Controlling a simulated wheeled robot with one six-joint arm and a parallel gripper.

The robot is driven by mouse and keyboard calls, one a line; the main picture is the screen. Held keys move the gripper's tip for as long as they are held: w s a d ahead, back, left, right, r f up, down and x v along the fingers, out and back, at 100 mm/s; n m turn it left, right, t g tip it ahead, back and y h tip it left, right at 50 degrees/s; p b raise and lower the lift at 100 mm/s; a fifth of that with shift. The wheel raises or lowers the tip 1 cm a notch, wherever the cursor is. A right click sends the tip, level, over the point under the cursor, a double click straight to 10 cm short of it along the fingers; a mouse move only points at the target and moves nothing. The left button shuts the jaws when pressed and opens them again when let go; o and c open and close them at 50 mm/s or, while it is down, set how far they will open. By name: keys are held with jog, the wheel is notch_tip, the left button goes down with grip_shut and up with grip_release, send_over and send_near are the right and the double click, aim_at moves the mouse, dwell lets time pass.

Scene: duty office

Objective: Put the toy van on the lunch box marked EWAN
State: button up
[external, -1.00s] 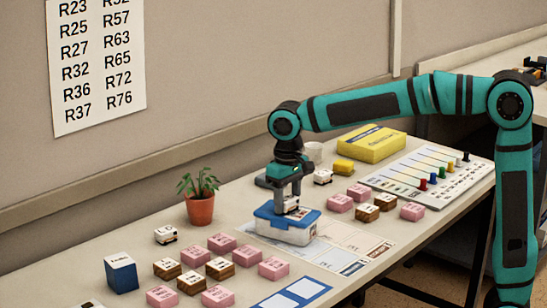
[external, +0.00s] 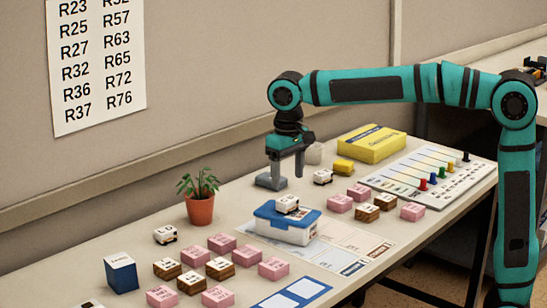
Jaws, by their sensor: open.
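A small white toy van (external: 288,203) sits on top of the lunch box (external: 284,229), which has a blue lid and a pale, clear-looking body. I cannot read a name on the lunch box. My gripper (external: 286,170) is open and empty above the van, pointing down, with a clear gap between its fingers and the van. Two similar white vans stand on the table, one (external: 165,234) left of the lunch box and one (external: 322,177) behind it to the right.
Pink and brown lettered blocks (external: 221,243) stand front left, more (external: 367,213) to the right. A potted plant (external: 201,208) and dark blue box (external: 121,274) are on the left. A yellow box (external: 371,143) and a board with coloured pegs (external: 430,182) are at the back right.

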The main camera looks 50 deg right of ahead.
aim_at(289, 198)
notch_tip(289, 198, up, 5)
jog(key=shift+f, duration=0.15)
jog(key=s+d+r+t+y, duration=0.1)
jog(key=s+d+r+t, duration=0.35)
jog(key=d, duration=0.35)
jog(key=s+d+r+t+y, duration=0.1)
jog(key=s+d+r+t, duration=0.2)
jog(key=s+d+t, duration=0.45)
jog(key=s+d+r+t+h, duration=0.2)
jog(key=s+d+t, duration=0.3)
jog(key=s+d, duration=0.5)
jog(key=s, duration=0.4)
jog(key=shift+d, duration=0.25)
